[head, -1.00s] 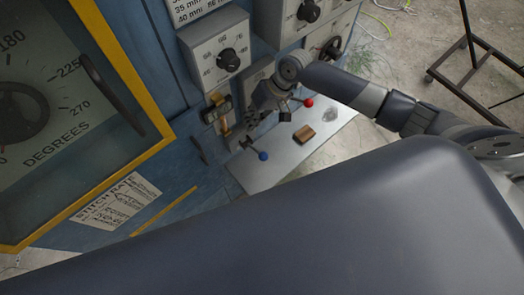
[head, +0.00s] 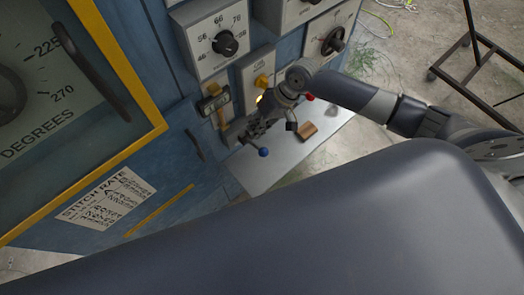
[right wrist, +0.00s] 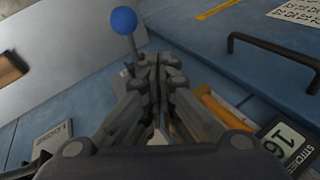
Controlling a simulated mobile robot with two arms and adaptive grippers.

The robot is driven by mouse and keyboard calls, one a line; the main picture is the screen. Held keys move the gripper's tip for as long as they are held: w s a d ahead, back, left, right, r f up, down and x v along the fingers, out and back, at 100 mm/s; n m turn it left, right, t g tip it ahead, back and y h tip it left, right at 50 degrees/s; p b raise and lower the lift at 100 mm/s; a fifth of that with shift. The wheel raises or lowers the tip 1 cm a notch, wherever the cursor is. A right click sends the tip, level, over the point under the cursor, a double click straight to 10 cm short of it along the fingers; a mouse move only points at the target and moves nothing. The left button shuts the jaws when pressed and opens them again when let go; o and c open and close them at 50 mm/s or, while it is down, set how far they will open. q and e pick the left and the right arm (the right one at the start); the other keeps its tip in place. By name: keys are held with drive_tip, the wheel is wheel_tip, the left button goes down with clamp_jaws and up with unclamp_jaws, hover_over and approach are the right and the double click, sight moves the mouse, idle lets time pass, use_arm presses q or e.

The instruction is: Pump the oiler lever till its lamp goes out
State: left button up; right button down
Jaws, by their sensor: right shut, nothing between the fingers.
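A lever with a blue ball knob (head: 263,152) sticks out from the blue machine front, low above a grey shelf; the ball and its stem also show in the right wrist view (right wrist: 124,20). My right gripper (head: 250,132) is shut and empty close beside this lever; in the right wrist view its fingertips (right wrist: 158,65) are just right of the stem. I cannot tell whether they touch. A small lamp (head: 259,100) glows yellow beside my wrist, under a yellow knob (head: 262,81) on a grey plate. My left gripper is out of view.
A red knob (head: 309,97) is partly behind my right wrist. A brown block (head: 306,132) lies on the grey shelf (head: 262,176). A sight gauge (head: 215,104), a dial box (head: 212,40) and a dark handle (head: 193,145) are on the machine front.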

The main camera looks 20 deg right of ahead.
sight(266, 153)
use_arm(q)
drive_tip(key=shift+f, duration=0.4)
use_arm(e)
drive_tip(key=f, duration=0.1)
drive_tip(key=s+f, duration=0.1)
drive_tip(key=shift+s+d+f, duration=0.1)
drive_tip(key=shift+d+f, duration=0.1)
drive_tip(key=shift+f, duration=0.15)
drive_tip(key=shift+f, duration=0.1)
idle(0.7)
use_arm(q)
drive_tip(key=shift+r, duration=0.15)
use_arm(e)
drive_tip(key=shift+s+f, duration=0.15)
drive_tip(key=shift+f, duration=0.1)
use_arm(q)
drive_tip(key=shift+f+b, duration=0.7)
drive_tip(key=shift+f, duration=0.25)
use_arm(e)
drive_tip(key=shift+s+d+f, duration=0.2)
drive_tip(key=shift+s+f, duration=0.3)
drive_tip(key=shift+f, duration=0.55)
drive_tip(key=shift+s+d+f, duration=0.15)
drive_tip(key=shift+s+f, duration=0.3)
drive_tip(key=shift+f, duration=0.6)
drive_tip(key=shift+s+d+f, duration=0.2)
drive_tip(key=shift+s+f, duration=0.3)
drive_tip(key=shift+f, duration=0.55)
idle(1.8)
